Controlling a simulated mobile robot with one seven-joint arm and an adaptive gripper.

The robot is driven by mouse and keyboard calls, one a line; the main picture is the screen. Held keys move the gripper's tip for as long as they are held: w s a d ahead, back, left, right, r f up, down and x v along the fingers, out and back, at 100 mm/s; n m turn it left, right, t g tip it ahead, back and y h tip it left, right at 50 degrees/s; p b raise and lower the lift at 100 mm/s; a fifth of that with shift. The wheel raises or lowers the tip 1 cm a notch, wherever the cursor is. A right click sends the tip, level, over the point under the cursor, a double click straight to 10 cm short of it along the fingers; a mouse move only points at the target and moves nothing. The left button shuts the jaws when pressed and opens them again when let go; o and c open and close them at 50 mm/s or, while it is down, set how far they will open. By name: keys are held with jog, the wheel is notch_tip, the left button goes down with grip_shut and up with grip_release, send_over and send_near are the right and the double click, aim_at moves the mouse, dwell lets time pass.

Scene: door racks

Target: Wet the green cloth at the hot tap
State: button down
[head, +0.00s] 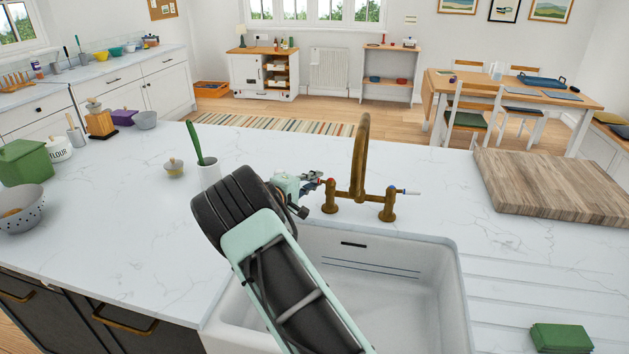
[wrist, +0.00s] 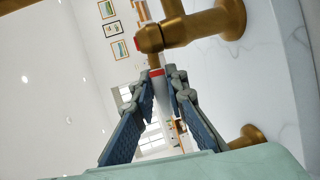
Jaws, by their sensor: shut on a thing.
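The green cloth (head: 561,338) lies folded on the worktop to the right of the sink, near the bottom right of the head view. The brass tap (head: 358,160) stands behind the sink with a tall curved spout and a lever on each side. My gripper (head: 316,180) is at the left side of the tap. In the wrist view my gripper (wrist: 161,84) is shut on the white hot lever (wrist: 157,76), which has a red band where it meets the brass valve (wrist: 150,39). My arm hides part of the sink and worktop.
The white sink (head: 440,290) looks empty where visible. A wooden board (head: 555,185) lies at the right. The right lever (head: 408,192) is free.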

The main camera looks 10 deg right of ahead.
jog(key=shift+a+f+n+t+y+b, duration=0.1)
jog(key=shift+n+t+y+b, duration=0.3)
jog(key=shift+b, duration=1.2)
jog(key=n+t+y+b, duration=0.1)
jog(key=b, duration=0.3)
jog(key=s+y+b, duration=0.1)
jog(key=b, duration=0.4)
jog(key=shift+a+r+n+t+b, duration=0.2)
jog(key=shift+n+t+b, duration=0.1)
jog(key=shift+n+t, duration=0.1)
jog(key=shift+r+y+b, duration=0.2)
jog(key=shift+y+b, duration=0.1)
jog(key=shift+b, duration=0.35)
jog(key=shift+d, duration=0.1)
jog(key=c, duration=2)
grip_release()
jog(key=shift+s, duration=0.1)
jog(key=shift+o, duration=0.5)
jog(key=shift+f, duration=0.2)
jog(key=shift+s, duration=0.1)
